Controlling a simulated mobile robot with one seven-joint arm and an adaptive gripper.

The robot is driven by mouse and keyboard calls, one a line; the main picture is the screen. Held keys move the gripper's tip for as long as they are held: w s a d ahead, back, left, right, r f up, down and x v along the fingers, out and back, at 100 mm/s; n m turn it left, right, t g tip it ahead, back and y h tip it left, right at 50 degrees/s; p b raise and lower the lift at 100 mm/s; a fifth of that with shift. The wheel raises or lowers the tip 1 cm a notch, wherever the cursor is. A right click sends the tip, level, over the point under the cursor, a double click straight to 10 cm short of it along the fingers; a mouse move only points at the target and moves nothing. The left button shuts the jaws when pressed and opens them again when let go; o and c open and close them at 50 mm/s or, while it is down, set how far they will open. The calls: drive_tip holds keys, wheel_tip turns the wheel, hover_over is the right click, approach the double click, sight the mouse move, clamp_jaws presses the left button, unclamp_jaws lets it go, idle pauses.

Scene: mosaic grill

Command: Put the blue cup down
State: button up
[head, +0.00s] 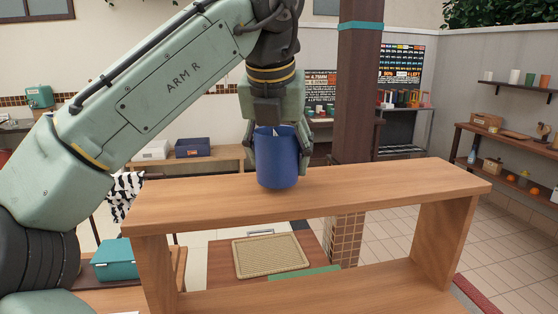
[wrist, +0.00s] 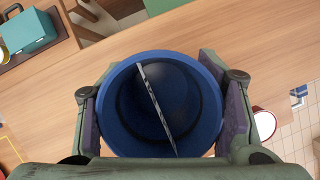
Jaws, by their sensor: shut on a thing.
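The blue cup (head: 277,160) is upright at the wooden shelf's top board (head: 400,190) in the head view. Its base looks at or just above the board; I cannot tell whether it touches. In the wrist view I look down into the blue cup (wrist: 115,110), with a thin grey-white flat piece (wrist: 157,108) standing slanted inside it. My gripper (head: 277,128) is above the cup with a finger at each side. In the wrist view the pads of my gripper (wrist: 160,105) press on both sides of the cup.
The top board is clear to the right of the cup. A teal box (head: 115,258) sits lower left. A beige ribbed tray (head: 270,255) lies below, behind the shelf. A dark pillar (head: 358,90) stands behind. A red-rimmed white round thing (wrist: 264,123) shows right in the wrist view.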

drive_tip(key=shift+f, duration=0.55)
drive_tip(key=o, duration=1.3)
drive_tip(key=shift+f, duration=0.15)
drive_tip(key=shift+v, duration=3.95)
